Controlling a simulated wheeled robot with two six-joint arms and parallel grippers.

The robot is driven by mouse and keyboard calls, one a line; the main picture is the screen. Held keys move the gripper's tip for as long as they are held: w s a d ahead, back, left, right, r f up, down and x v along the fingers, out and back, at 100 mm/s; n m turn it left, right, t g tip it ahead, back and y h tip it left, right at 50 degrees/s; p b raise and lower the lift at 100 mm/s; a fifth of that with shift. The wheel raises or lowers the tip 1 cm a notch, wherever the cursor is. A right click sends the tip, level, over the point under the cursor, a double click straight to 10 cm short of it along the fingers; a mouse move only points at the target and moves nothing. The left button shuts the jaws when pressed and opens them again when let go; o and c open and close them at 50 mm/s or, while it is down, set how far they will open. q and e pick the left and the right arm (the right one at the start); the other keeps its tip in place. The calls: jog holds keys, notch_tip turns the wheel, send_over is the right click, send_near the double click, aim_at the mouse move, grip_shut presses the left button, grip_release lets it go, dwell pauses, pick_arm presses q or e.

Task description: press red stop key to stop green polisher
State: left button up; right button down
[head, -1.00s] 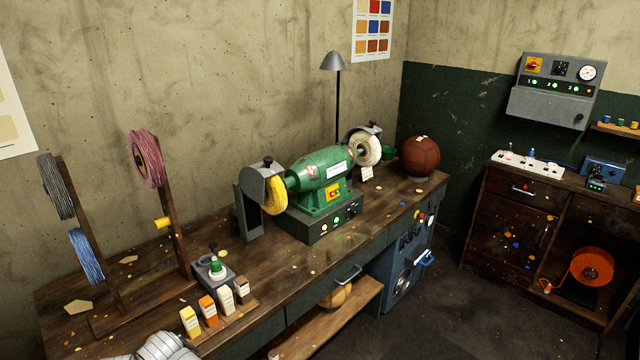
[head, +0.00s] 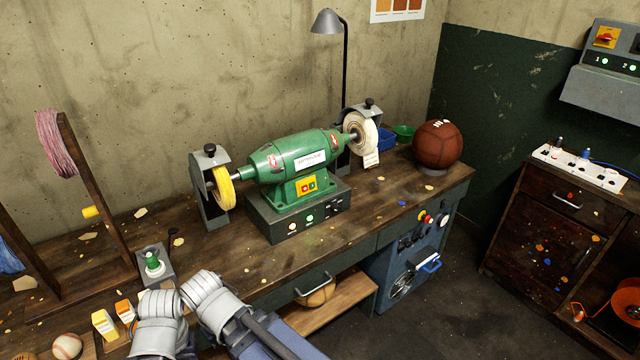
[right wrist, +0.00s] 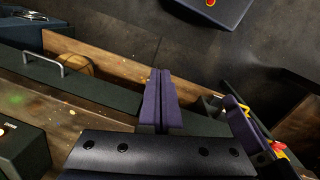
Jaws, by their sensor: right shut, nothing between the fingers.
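The green polisher (head: 298,156) stands on the bench, with a yellow wheel (head: 224,187) on its left and a white wheel (head: 364,137) on its right.
Small boxes (head: 104,325), a baseball (head: 66,346) and a device with a green knob (head: 152,262) are on the near left bench. A brown ball (head: 438,145) sits at the far right end. The bench front between polisher and edge is clear.

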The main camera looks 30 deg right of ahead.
pick_arm(q)
jog(key=shift+d, duration=0.25)
pick_arm(e)
jog(key=shift+d, duration=0.3)
pick_arm(q)
jog(key=shift+o, duration=0.6)
jog(key=o, duration=0.6)
jog(key=shift+f+b, duration=0.35)
jog(key=shift+o, duration=0.4)
jog(key=shift+f, duration=0.25)
pick_arm(e)
jog(key=w+d+r+n+t+h, duration=0.2)
jog(key=w+d+n+t, duration=0.1)
jog(key=w+d, duration=0.55)
jog(key=w+d+r+n+t+h, duration=0.1)
jog(key=w+d+n+t+h, duration=0.15)
jog(key=w+d, duration=0.6)
pick_arm(q)
jog(key=shift+f+b, duration=0.4)
jog(key=shift+b, duration=0.25)
pick_arm(e)
jog(key=w+d+r+n+t+h, duration=0.1)
jog(key=d+r+n, duration=0.3)
jog(key=d, duration=0.5)
jog(key=w+d+r+n+t+h, duration=0.2)
jog(key=w+d+r+n+t, duration=0.1)
jog(key=d, duration=0.7)
jog(key=shift+w+d+r+n+t, duration=0.15)
jog(key=shift+w+r+n+t, duration=0.2)
jog(key=shift+r+n, duration=0.45)
